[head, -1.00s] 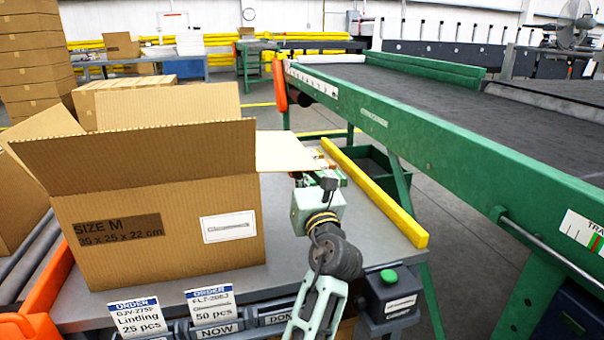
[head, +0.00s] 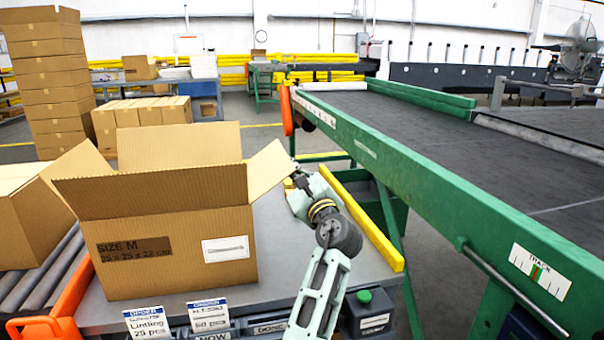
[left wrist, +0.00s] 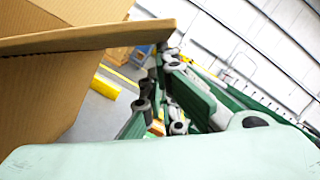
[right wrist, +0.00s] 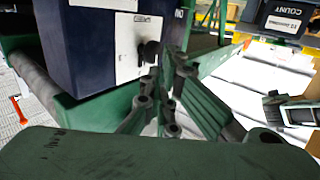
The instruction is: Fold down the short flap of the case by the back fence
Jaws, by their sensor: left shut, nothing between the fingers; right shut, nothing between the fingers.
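The open brown case (head: 165,245), marked SIZE M, stands upright on the grey table. Its right short flap (head: 266,170) slants up and outward, beside the yellow fence bar (head: 365,220). The front long flap (head: 150,192) and rear long flap (head: 180,145) stand up; the left short flap (head: 75,170) leans outward. My left gripper (head: 297,178) is shut and empty at the outer side of the right flap; in the left wrist view, the fingertips (left wrist: 157,72) are close to the flap (left wrist: 90,37), contact unclear. My right gripper (right wrist: 160,97) is shut and empty, away from the case.
A green-framed conveyor (head: 440,190) runs along the right. Order cards (head: 148,322) and a box with a green button (head: 366,310) line the table's front. A dark blue box (right wrist: 110,45) is near my right gripper.

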